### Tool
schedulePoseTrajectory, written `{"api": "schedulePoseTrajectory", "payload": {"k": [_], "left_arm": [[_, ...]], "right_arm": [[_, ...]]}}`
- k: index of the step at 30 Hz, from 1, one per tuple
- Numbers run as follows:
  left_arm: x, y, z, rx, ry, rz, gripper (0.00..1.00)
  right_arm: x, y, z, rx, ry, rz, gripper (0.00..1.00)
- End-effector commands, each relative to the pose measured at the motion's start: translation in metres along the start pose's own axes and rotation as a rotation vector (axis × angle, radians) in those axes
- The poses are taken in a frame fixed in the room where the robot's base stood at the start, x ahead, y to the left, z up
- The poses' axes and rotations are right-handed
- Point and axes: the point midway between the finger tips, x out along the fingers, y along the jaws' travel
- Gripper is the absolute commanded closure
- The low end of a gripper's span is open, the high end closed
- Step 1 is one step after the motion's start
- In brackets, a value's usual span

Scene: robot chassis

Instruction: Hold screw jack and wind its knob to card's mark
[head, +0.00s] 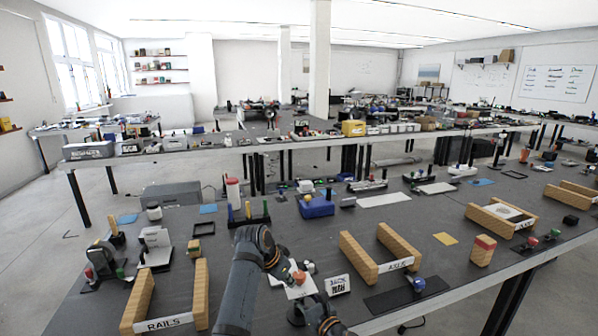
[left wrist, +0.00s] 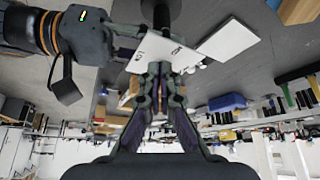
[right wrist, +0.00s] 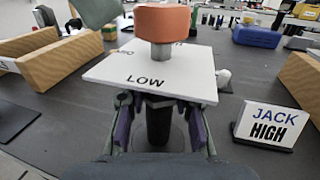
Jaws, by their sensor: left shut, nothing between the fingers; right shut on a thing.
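The screw jack has an orange-red knob (head: 299,277) above a white plate (right wrist: 150,76). In the right wrist view the plate reads LOW towards me, with other marks partly hidden by the knob (right wrist: 162,22). My right gripper (right wrist: 158,110) is shut on the jack's dark body (right wrist: 158,126) below the plate. The card (head: 338,285) stands beside the jack and reads JACK HIGH; it shows again in the right wrist view (right wrist: 270,123). My left gripper (head: 282,263) is shut and empty close to the knob; its closed fingers (left wrist: 160,72) show near the plate (left wrist: 165,48).
Wooden rail blocks (head: 355,257) stand right of the jack, and another RAILS set (head: 140,300) stands at left. A blue box (head: 317,207) and a dark rack (head: 250,221) are behind. Some bare table lies right of the card.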

Motion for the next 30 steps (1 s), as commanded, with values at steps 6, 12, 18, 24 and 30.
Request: {"api": "schedulePoseTrajectory", "payload": {"k": [6,12,18,24,30], "left_arm": [[0.0000,-0.0001,-0.0003,0.000,0.000,0.000,1.00],[0.0009,-0.0003,-0.0022,0.000,0.000,0.000,1.00],[0.0019,-0.0005,-0.0044,0.000,0.000,0.000,1.00],[0.0033,-0.0006,-0.0063,-0.001,0.000,0.001,1.00],[0.0033,-0.0011,-0.0067,0.000,0.001,0.000,1.00]], "right_arm": [[0.0001,0.0001,0.0000,0.000,0.000,0.000,1.00],[0.0001,0.0001,0.0001,0.000,0.000,0.000,1.00],[0.0001,0.0001,0.0001,0.000,0.000,0.000,1.00],[0.0001,0.0001,0.0002,0.000,0.000,0.000,1.00],[0.0001,0.0004,0.0002,-0.001,-0.001,0.001,1.00]]}}
